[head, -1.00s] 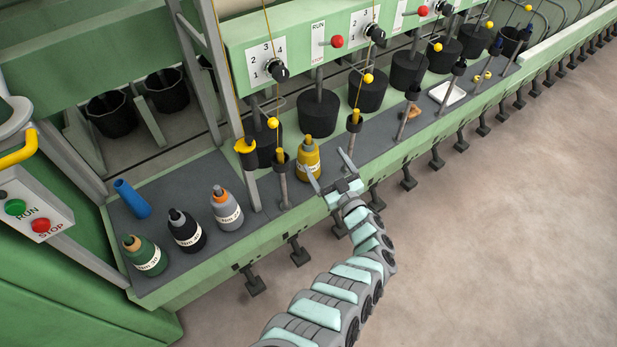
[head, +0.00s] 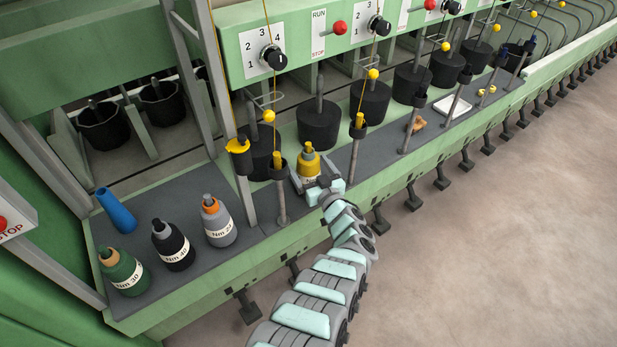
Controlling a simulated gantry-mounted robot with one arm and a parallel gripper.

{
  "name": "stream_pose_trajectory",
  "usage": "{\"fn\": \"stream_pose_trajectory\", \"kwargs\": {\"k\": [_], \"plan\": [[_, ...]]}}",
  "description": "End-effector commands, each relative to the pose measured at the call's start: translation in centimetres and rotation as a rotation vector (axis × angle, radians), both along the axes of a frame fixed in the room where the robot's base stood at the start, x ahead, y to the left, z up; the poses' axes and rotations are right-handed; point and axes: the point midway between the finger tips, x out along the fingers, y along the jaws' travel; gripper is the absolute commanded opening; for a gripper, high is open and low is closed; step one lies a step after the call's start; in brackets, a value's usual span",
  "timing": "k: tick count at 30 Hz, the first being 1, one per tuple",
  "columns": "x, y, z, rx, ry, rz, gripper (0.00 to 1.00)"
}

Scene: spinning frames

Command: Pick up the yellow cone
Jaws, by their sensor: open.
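The yellow cone (head: 309,162) stands upright on the dark shelf of the green machine, just right of a thin metal post. My gripper (head: 311,184) is open at the front of the cone, low down. Its fingers lie to the left and right of the cone's lower part and hide some of its base. I cannot tell whether either finger touches it.
Green (head: 122,272), black (head: 173,246) and grey (head: 217,223) cones and a blue tube (head: 117,211) stand or lie to the left. Metal posts (head: 281,191) rise close by. A brown item (head: 415,124) and a white tray (head: 452,107) lie farther right.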

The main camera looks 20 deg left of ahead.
Motion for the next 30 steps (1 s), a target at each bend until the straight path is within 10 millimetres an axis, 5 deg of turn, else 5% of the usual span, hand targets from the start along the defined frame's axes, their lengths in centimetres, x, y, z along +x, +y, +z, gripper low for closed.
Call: {"fn": "stream_pose_trajectory", "kwargs": {"k": [7, 17, 30], "plan": [[2.0, 2.1, -0.5, 0.000, -0.001, 0.002, 0.92], [2.3, 2.4, -0.2, -0.001, 0.001, 0.000, 0.91], [2.3, 2.4, -0.2, -0.001, 0.001, 0.000, 0.55]]}}
